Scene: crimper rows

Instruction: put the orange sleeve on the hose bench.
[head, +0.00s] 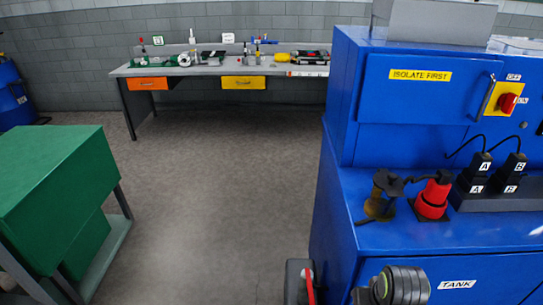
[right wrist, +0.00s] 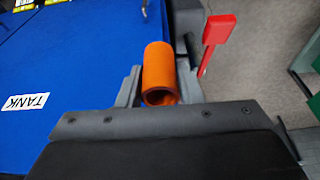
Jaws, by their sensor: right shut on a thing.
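The orange sleeve (right wrist: 158,68) is a short hollow tube. In the right wrist view it sits between the grey jaws of my right gripper (right wrist: 157,82), which are shut on it. Its open end faces the camera. The sleeve does not show in the head view. A long grey bench (head: 208,69) stands against the far wall, with an orange drawer (head: 147,84) and a yellow drawer (head: 243,84). No label names it as the hose bench. My left gripper is in neither view.
A blue machine (head: 385,185) with a TANK label fills the right side. A green cabinet (head: 55,170) on a grey frame stands at left. Between them is clear grey floor (head: 215,185) up to the bench. A red lever (right wrist: 217,35) shows near the sleeve. Several small items crowd the bench top.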

